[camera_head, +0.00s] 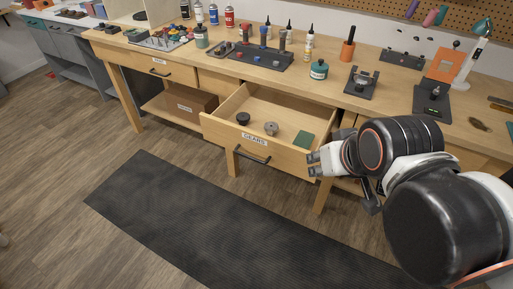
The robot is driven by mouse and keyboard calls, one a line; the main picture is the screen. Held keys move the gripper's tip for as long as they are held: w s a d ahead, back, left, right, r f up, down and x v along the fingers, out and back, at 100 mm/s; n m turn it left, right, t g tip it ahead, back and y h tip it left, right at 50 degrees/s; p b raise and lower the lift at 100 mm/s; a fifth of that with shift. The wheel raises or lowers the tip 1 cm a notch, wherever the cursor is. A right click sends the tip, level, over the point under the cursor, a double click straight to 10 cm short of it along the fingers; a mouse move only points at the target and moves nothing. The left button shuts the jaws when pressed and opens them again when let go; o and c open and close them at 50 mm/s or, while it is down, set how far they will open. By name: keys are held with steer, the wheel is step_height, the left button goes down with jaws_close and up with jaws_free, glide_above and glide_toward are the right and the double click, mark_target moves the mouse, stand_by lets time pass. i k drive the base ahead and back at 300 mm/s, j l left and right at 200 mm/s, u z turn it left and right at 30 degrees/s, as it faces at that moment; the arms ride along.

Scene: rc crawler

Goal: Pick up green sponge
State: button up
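A flat dark green square (304,140), which looks like the green sponge, lies in the right end of an open wooden drawer (222,128) labelled "GEARS". My gripper (313,164) is just outside the drawer's front right corner, to the right of and nearer than the green square, and apart from it. Nothing shows between the fingers. My arm comes in from the lower right and covers part of the bench front.
Two dark round parts, one black (243,118) and one grey (271,128), lie in the drawer left of the green square. Bottles, a teal jar (319,69) and tool trays stand on the workbench (345,75) above. A black mat (200,215) covers the floor in front.

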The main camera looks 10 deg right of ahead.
mark_target(305, 139)
steer(key=z, duration=1.25)
steer(key=i+u, duration=0.2)
steer(key=u, duration=0.15)
steer(key=i+l+u, duration=0.15)
steer(key=u, duration=0.2)
steer(key=i, duration=0.1)
